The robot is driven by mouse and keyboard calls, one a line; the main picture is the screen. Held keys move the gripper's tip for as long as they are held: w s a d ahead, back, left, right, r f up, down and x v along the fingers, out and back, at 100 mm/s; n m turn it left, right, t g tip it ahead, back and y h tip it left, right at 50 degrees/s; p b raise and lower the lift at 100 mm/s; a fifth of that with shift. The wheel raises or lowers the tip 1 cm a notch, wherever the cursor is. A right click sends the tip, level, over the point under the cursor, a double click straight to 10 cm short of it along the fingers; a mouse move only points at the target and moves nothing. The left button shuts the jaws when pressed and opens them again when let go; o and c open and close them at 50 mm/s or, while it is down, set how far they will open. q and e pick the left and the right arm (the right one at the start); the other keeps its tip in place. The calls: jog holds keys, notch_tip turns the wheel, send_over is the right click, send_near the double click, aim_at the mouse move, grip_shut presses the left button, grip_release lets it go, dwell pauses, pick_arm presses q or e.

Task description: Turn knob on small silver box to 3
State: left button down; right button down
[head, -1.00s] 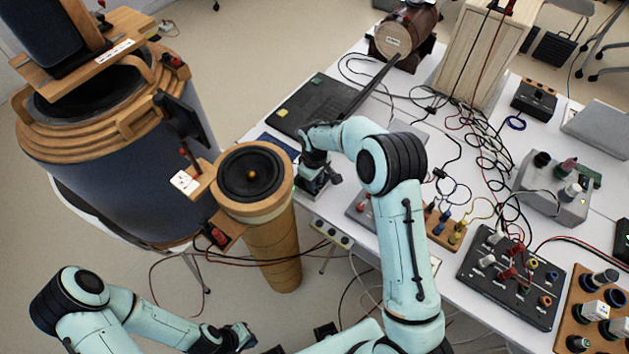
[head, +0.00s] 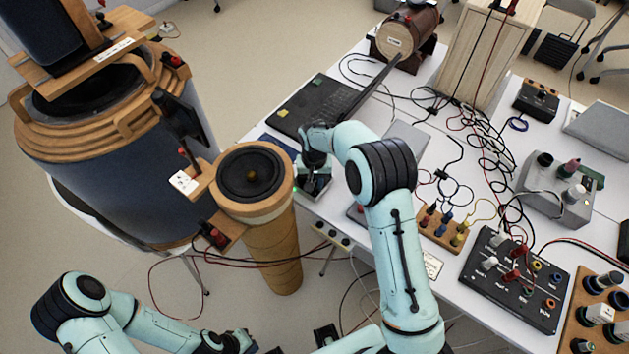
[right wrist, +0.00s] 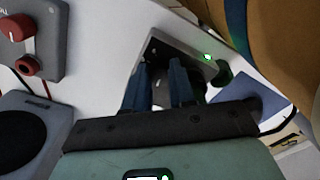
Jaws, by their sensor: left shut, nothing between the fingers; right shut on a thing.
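The small silver box (head: 316,188) sits at the near left edge of the white table, with a green light at its left side. My right gripper (head: 314,172) points down over it and covers most of its top. In the right wrist view the box (right wrist: 197,65) lies under the fingertips, its green light lit. My right gripper (right wrist: 160,76) is shut on the knob, which the fingers mostly hide; its setting cannot be read. My left gripper (head: 240,342) is shut and empty, low at the bottom edge, away from the table.
A round speaker (head: 250,174) on a wooden column stands just left of the box. Cables (head: 480,150) tangle across the table, and a black control box (head: 510,280) stands to the right.

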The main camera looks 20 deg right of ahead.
jog(key=shift+r+m, duration=0.1)
jog(key=shift+m, duration=0.5)
jog(key=c, duration=0.9)
grip_release()
jog(key=shift+c, duration=0.2)
jog(key=shift+a, duration=0.15)
